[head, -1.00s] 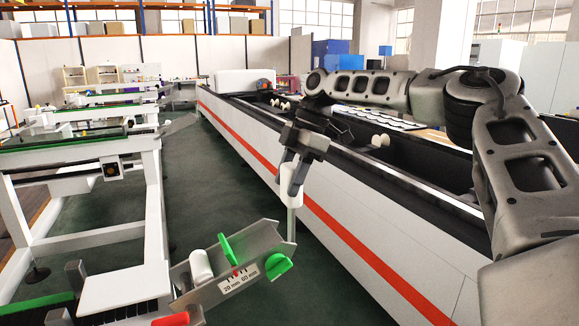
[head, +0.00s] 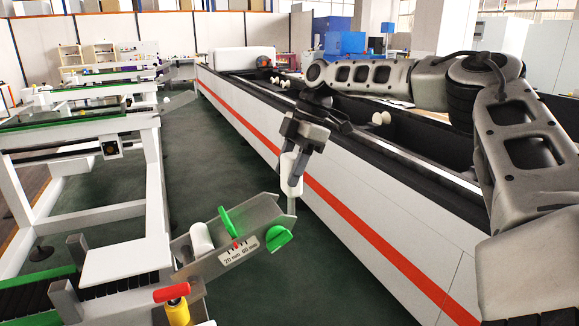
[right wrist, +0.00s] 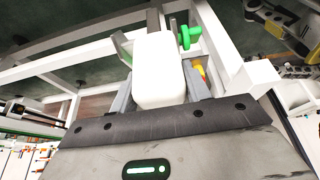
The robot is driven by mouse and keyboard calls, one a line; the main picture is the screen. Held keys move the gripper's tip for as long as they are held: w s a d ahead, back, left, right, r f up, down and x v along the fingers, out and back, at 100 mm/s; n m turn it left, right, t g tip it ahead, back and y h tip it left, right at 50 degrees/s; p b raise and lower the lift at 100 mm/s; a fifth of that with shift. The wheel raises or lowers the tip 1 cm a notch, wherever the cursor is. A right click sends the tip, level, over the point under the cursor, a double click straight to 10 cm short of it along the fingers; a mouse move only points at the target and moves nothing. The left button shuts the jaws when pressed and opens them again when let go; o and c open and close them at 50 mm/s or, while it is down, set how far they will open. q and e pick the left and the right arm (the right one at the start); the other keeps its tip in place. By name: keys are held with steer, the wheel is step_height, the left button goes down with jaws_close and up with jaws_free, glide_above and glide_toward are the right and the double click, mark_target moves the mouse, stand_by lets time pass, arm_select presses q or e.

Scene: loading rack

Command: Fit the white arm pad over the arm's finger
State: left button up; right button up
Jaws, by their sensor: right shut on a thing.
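My right gripper (head: 296,180) is shut on the white arm pad (head: 289,168), which hangs beside the upper right end of a grey metal arm (head: 262,213). The head view does not show clearly whether pad and arm touch. In the right wrist view, the pad (right wrist: 158,70) is a rounded white block between my gripper's two grey fingers (right wrist: 158,98). The metal arm carries green knobs (head: 279,237), a "20 mm 60 mm" scale label (head: 239,249) and a white cylinder (head: 202,238). I cannot make out the arm's finger clearly. My left gripper is not in view.
A long white machine with a red stripe (head: 350,232) runs along the right. A white rack frame (head: 155,185) stands at the left. A red-and-yellow handle (head: 173,296) sits at the lower left. Dark green floor (head: 215,165) is clear between rack and machine.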

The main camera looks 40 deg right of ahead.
steer(key=shift+f, duration=0.35)
stand_by(0.7)
steer(key=o, duration=1.1)
steer(key=p+v, duration=0.1)
steer(key=v, duration=1.5)
